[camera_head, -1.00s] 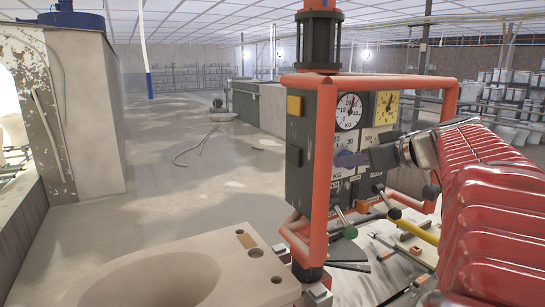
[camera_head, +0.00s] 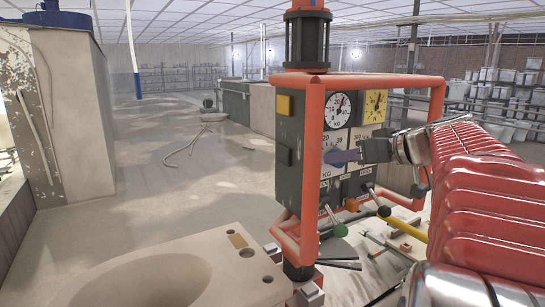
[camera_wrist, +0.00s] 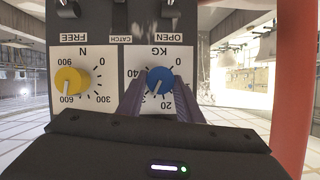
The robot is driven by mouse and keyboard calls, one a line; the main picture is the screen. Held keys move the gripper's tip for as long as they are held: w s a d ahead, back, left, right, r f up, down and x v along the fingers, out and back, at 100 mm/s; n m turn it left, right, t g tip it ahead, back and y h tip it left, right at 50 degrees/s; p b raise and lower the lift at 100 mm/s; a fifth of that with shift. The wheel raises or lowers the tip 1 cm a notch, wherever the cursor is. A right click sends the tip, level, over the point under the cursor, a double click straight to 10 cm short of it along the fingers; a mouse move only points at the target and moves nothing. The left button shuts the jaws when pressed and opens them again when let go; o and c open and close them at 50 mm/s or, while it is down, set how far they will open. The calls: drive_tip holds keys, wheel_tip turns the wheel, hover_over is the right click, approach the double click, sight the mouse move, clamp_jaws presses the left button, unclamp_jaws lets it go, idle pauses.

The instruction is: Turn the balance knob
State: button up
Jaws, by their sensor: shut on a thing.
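The blue knob (camera_wrist: 161,80) sits on a white scale marked KG, upside down in the wrist view. A white mark on it points down and slightly left, roughly between 20 and 30. My gripper (camera_wrist: 159,86) is shut on this knob, with one purple finger on each side of it. In the head view my gripper (camera_head: 344,156) reaches in from the right to the front of the grey panel (camera_head: 291,170). There the fingers hide the knob. A yellow knob (camera_wrist: 70,81) on a scale marked N is beside it, apart from the fingers.
An orange tubular frame (camera_head: 312,150) surrounds the panel, with a bar close to my gripper. A white dial (camera_head: 337,110) and a yellow dial (camera_head: 376,105) sit above my gripper. Several levers stick out below it. A pale block with a round hollow (camera_head: 215,257) stands at front left.

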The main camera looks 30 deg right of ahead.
drive_tip(key=shift+d+m+y, duration=0.15)
drive_tip(key=shift+m+y, duration=0.75)
drive_tip(key=shift+m, duration=0.3)
drive_tip(key=o, duration=1)
drive_tip(key=shift+o, duration=0.2)
drive_tip(key=shift+s, duration=0.1)
drive_tip(key=v, duration=1.3)
drive_tip(key=shift+s, duration=0.3)
drive_tip(key=shift+d, duration=0.1)
